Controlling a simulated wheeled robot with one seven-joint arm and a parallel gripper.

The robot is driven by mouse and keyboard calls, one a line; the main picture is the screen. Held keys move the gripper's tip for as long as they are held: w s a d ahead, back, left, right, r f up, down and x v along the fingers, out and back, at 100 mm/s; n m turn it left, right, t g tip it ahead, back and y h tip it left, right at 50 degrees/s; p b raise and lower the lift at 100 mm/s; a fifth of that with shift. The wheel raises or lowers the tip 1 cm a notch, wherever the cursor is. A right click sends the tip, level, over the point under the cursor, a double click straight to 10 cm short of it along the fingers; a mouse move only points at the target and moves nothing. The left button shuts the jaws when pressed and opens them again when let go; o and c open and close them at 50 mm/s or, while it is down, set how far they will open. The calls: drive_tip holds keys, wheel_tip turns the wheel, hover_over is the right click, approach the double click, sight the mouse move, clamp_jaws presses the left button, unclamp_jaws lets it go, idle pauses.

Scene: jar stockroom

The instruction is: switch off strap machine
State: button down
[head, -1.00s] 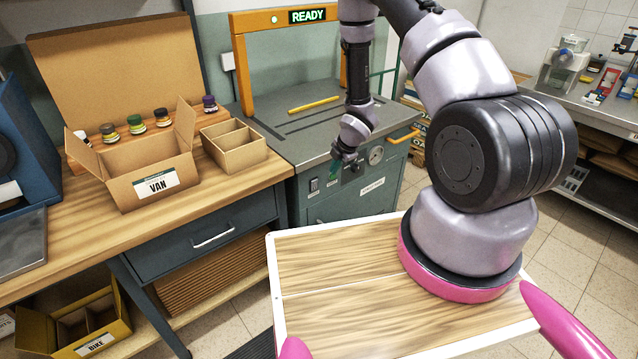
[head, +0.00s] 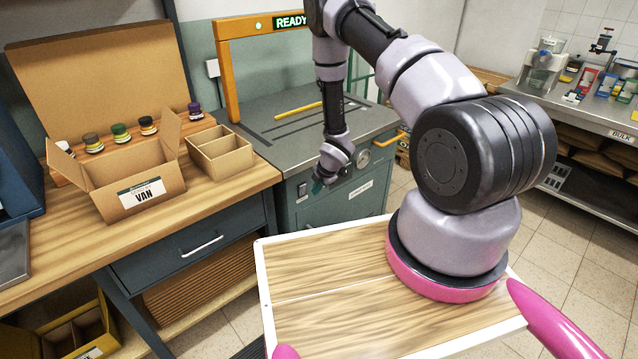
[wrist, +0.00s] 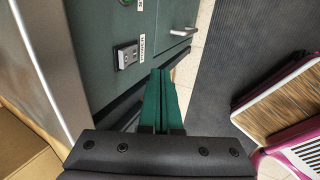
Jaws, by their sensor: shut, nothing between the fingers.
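The strap machine (head: 335,125) is a green-grey cabinet with a metal top and an orange arch. Its display (head: 290,22) reads READY, and a small green light glows beside it. In the wrist view, the power switch (wrist: 126,55) is a small dark block on the green front panel, with a POWER label beside it. It also shows small in the head view (head: 302,189). My gripper (head: 317,187) is in front of the panel, just right of the switch in the head view. In the wrist view its green fingers (wrist: 161,74) are together, empty, apart from the switch.
An orange handle (head: 389,139) sticks out at the machine's right side, near a round dial (head: 362,157). The workbench (head: 215,200) at left carries an open VAN box (head: 135,180), a divided carton (head: 220,152) and several jars. Tiled floor is clear at right.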

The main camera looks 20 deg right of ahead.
sight(303, 187)
drive_tip(key=shift+w+a+f, duration=0.35)
drive_tip(key=shift+w, duration=0.45)
drive_tip(key=shift+w+a+f, duration=0.35)
drive_tip(key=shift+w+a, duration=0.05)
drive_tip(key=shift+w, duration=0.35)
drive_tip(key=shift+w+a+f, duration=0.35)
drive_tip(key=shift+w, duration=0.45)
drive_tip(key=shift+w+a+r, duration=0.15)
drive_tip(key=shift+w+a, duration=0.05)
drive_tip(key=shift+w, duration=0.15)
drive_tip(key=shift+r, duration=0.15)
drive_tip(key=shift+r, duration=0.65)
